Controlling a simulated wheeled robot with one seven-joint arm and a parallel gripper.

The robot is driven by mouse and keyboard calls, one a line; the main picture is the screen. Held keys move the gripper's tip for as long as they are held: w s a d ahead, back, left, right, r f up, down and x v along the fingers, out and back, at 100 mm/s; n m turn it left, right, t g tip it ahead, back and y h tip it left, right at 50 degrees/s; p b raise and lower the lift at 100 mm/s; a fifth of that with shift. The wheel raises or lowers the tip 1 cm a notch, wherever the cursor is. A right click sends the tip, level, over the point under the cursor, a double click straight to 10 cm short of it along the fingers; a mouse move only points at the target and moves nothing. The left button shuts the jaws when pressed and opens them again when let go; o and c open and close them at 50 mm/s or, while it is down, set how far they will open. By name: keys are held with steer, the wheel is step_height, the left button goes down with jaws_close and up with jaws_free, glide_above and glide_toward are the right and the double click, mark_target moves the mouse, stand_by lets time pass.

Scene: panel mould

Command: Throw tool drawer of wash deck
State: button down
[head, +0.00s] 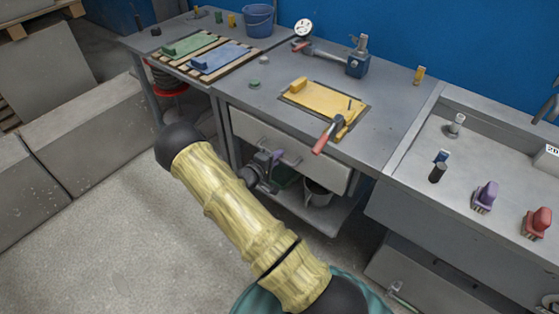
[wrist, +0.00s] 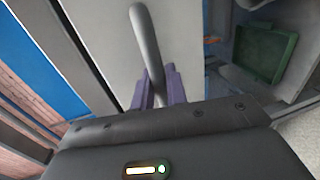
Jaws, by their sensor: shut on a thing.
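A pale grey drawer front (head: 245,127) sits under the middle bench. Its bar handle (head: 292,160) runs along the front. My gripper (head: 275,158) is at this handle, its purple fingers shut on it. In the wrist view the grey handle (wrist: 143,30) passes between the purple fingers (wrist: 160,88), against the pale drawer front (wrist: 100,40). How far the drawer stands out is hard to tell. The right-hand deck (head: 410,165) holds brushes and has a grey front (head: 445,275) below it with a small handle (head: 398,290).
A yellow panel (head: 325,100) with a red-handled clamp (head: 325,137) lies on the bench above. A bucket (head: 317,192) stands on the shelf below; a green crate (wrist: 265,55) shows in the wrist view. Concrete blocks (head: 95,140) stand left. The floor (head: 130,250) between is clear.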

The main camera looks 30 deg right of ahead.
steer(key=shift+d, duration=0.2)
steer(key=c, duration=1.5)
jaws_free()
steer(key=shift+w+d, duration=0.1)
steer(key=v, duration=1.7)
steer(key=shift+a, duration=0.3)
